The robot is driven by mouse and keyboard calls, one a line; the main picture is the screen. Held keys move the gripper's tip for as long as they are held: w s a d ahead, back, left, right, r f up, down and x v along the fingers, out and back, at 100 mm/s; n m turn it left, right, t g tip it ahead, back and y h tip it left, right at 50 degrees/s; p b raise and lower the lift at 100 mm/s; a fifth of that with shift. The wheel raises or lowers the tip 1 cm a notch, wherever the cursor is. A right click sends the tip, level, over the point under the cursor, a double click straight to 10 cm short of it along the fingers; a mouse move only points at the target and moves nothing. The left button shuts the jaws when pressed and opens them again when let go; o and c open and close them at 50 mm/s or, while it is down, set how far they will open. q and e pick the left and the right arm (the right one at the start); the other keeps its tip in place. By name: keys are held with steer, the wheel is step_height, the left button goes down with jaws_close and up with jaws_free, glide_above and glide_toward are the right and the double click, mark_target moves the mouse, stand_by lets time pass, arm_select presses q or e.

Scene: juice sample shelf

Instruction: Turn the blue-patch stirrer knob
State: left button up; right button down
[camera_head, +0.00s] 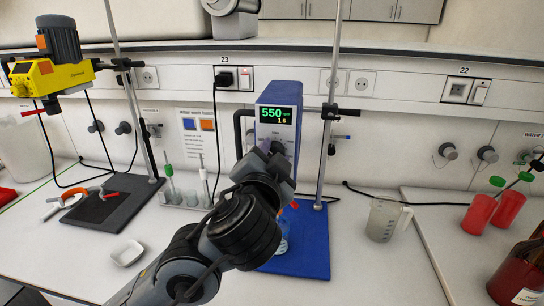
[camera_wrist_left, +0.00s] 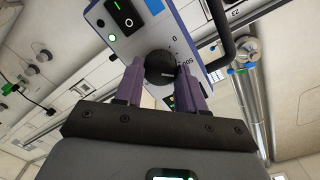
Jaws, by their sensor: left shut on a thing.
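My arm hides the knob's surroundings in the head view. A black switch (camera_wrist_left: 122,14) sits beside the knob on the panel. My right gripper is not in view.
A blue base plate (camera_head: 312,248) lies under the stirrer, beside a metal rod (camera_head: 329,150). A yellow stirrer (camera_head: 47,77) stands at left, a clear beaker (camera_head: 382,220) and red bottles (camera_head: 480,213) at right. A white dish (camera_head: 127,253) lies front left.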

arm_select(q)
steer(key=m, duration=0.3)
steer(key=shift+m, duration=0.4)
stand_by(0.4)
steer(key=o, duration=1.1)
steer(key=shift+c, duration=0.2)
steer(key=s+a, duration=0.1)
steer(key=s, duration=0.9)
steer(key=shift+s+a+r+p, duration=0.25)
steer(key=shift+s+a+p, duration=0.1)
steer(key=shift+p, duration=0.1)
